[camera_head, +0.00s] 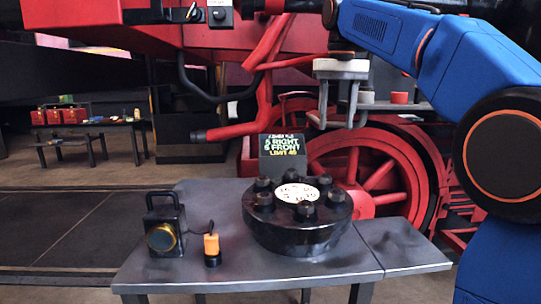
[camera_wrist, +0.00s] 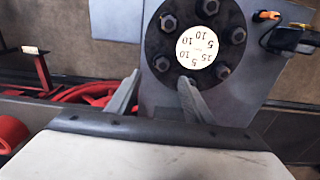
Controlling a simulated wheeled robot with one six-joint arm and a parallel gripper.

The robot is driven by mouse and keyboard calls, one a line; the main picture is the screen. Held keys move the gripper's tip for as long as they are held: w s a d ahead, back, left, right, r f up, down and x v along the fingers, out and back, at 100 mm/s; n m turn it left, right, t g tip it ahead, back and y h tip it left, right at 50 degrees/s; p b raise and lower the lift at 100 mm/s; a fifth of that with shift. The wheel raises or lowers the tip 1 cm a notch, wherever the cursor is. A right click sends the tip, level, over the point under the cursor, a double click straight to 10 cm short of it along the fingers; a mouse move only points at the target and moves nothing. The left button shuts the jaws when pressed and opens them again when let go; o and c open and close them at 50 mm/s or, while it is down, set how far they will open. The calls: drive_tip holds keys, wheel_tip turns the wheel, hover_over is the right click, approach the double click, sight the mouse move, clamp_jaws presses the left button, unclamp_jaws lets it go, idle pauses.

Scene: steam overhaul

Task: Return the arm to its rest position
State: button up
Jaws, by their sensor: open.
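My gripper (camera_head: 333,118) hangs from my blue arm in the head view, above and behind the table. Its two grey fingers are spread apart with nothing between them. In the wrist view my gripper (camera_wrist: 157,98) points down past the edge of the table, its fingertips apart. One fingertip overlaps the black round bolted part in that picture, but in the head view the gripper is well above it.
A grey table (camera_head: 215,272) carries the black round bolted part (camera_head: 296,232) with a white dial, a black lantern (camera_head: 165,226), an orange-handled item (camera_head: 211,247) and a dark sign (camera_head: 283,157). A red locomotive wheel (camera_head: 377,172) stands behind.

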drive_tip(key=s+d+f+t, duration=0.2)
drive_tip(key=s+d+f, duration=0.1)
drive_tip(key=s+f, duration=1.2)
drive_tip(key=s+d+f+t, duration=0.2)
drive_tip(key=s+d+f, duration=0.1)
drive_tip(key=s+f, duration=1.3)
wheel_tip(320, 180, down, 6)
drive_tip(key=shift+d+f, duration=0.1)
drive_tip(key=shift+d, duration=0.05)
